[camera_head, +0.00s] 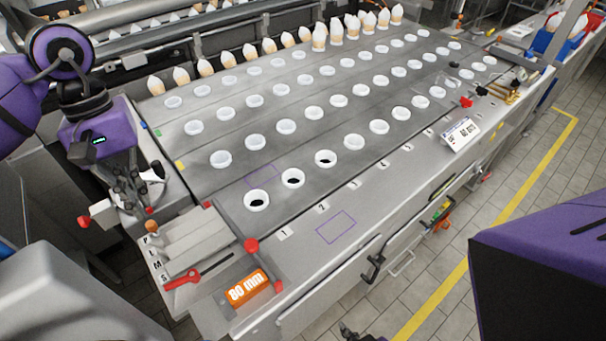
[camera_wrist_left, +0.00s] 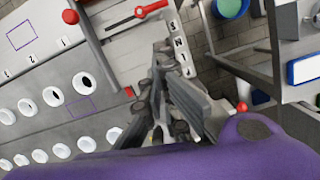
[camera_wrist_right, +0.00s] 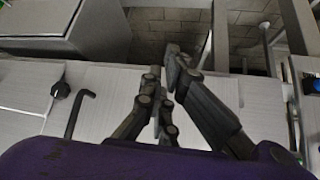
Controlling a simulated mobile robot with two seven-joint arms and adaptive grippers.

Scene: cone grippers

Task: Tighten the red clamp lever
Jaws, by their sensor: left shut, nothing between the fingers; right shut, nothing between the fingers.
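The red clamp lever (camera_head: 182,279) lies beside a slot on the machine's near-left corner, between a lettered strip and an orange "80 mm" block; it also shows at the top of the left wrist view (camera_wrist_left: 152,10). My left gripper (camera_head: 138,188) is shut and empty, behind and left of the lever and apart from it. In the left wrist view its fingers (camera_wrist_left: 163,58) point toward the lettered strip, below the lever. My right gripper (camera_wrist_right: 164,68) is shut and empty in its wrist view, over a pale surface; the lever is not visible there.
A red ball knob (camera_head: 251,245) stands right of the lever, and another (camera_head: 84,221) is near my left gripper. The orange block (camera_head: 248,287) lies close to the lever. White cups fill the grey plate (camera_head: 300,140). A black hooked rod (camera_wrist_right: 78,112) shows in the right wrist view.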

